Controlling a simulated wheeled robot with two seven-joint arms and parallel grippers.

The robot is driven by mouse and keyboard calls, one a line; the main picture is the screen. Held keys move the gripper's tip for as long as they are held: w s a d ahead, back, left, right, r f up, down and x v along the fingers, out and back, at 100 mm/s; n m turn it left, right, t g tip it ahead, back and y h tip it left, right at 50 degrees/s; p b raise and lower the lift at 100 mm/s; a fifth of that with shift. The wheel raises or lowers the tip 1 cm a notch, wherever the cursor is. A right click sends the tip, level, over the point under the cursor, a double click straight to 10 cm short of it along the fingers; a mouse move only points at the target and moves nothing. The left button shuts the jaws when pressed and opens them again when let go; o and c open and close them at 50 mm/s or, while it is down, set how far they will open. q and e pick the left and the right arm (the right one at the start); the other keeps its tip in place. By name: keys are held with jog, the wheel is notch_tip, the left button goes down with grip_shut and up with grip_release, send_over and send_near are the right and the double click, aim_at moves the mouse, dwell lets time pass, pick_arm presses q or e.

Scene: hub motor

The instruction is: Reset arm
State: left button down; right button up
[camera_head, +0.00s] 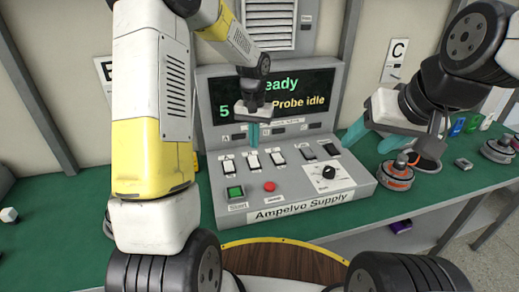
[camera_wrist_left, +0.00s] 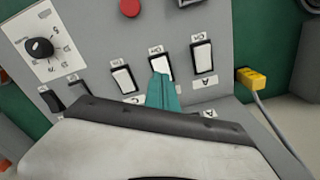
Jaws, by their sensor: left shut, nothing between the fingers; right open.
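My left gripper (camera_head: 253,138) is shut and empty in front of the grey Ampelvo Supply console (camera_head: 215,180). In the left wrist view its teal fingers (camera_wrist_left: 162,92) overlap the edge of the second rocker switch (camera_wrist_left: 161,62) from the right; I cannot tell whether they touch it. My right gripper (camera_head: 392,146) is open, its teal fingers spread at the console's right side. A round orange-and-grey device (camera_head: 397,177) with a knob is beneath it. The console screen (camera_head: 290,92) is partly hidden by my left arm; "eady" and "Probe idle" are readable.
The console has a green button (camera_head: 235,192), a red button (camera_head: 269,187) and a black dial (camera_head: 328,172). Another round device (camera_head: 498,150) and small coloured blocks (camera_head: 458,127) are at the right of the green bench. A yellow connector (camera_wrist_left: 251,78) with a cable is beside the console.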

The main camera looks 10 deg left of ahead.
pick_arm(q)
jog(key=s+a+r+t, duration=0.2)
jog(key=s+r+t, duration=0.1)
jog(key=s+r, duration=0.9)
jog(key=s+r+t+h, duration=0.2)
jog(key=s+r, duration=0.5)
jog(key=s, duration=0.6)
jog(key=shift+a+n+t, duration=0.25)
jog(key=shift+n+t, duration=0.15)
jog(key=shift+t, duration=0.2)
